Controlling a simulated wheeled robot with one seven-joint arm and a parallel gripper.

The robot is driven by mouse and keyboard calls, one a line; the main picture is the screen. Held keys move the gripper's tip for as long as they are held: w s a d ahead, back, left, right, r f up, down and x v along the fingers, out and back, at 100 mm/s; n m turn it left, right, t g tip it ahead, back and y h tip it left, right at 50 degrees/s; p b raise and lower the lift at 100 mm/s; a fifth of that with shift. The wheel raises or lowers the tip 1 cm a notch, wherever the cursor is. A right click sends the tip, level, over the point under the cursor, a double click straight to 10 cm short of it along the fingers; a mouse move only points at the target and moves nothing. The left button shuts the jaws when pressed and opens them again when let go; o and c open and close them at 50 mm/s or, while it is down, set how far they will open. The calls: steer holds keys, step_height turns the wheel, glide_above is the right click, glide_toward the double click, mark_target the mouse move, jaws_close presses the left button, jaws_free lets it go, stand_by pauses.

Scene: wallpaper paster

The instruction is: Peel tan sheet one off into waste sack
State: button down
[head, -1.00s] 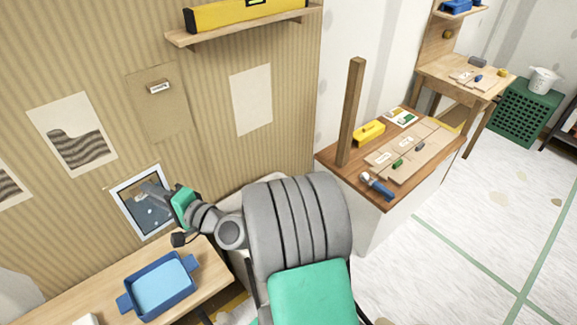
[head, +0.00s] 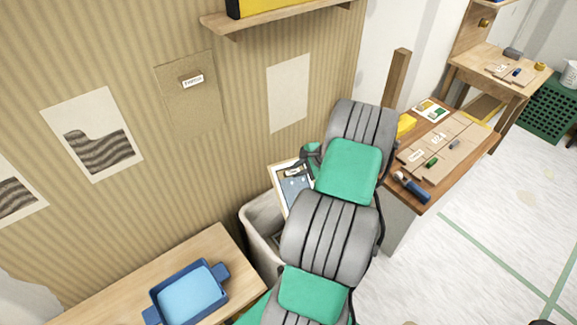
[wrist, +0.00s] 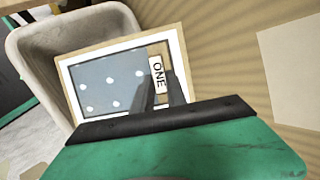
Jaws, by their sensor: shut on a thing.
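Sheet one (wrist: 100,82) is a framed-looking panel with a tan edge, white border and blue dotted middle. Its tag reads "ONE" (wrist: 157,76). My gripper (wrist: 163,88) is shut on it beside the tag, at its right part in the wrist view. The sheet (head: 291,190) also shows in the head view, partly hidden by my arm. The waste sack (wrist: 35,55) is a pale open container; the sheet overlaps its mouth in the wrist view. In the head view the sack (head: 252,222) stands by the wall, just below the sheet, partly covered by my arm.
A tan wall sheet (head: 190,105) bears a small, unclear label. Patterned (head: 90,125) and plain (head: 289,95) pale patches flank it. A bench with a blue tray (head: 187,290) stands left of the sack, a tool-covered cabinet (head: 440,150) right. A shelf (head: 270,20) is above.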

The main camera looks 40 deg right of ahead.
mark_target(302, 185)
steer(key=shift+w+a, duration=0.15)
steer(key=shift+a, duration=0.05)
steer(key=shift+r+p, duration=0.25)
steer(key=shift+p, duration=0.05)
step_height(302, 185, down, 10)
steer(key=b, duration=0.7)
steer(key=shift+f, duration=0.2)
steer(key=c, duration=1.3)
jaws_free()
steer(key=shift+o, duration=0.2)
steer(key=shift+r, duration=0.1)
steer(key=v, duration=0.7)
steer(key=shift+s+d+r, duration=0.1)
steer(key=shift+s+r, duration=0.2)
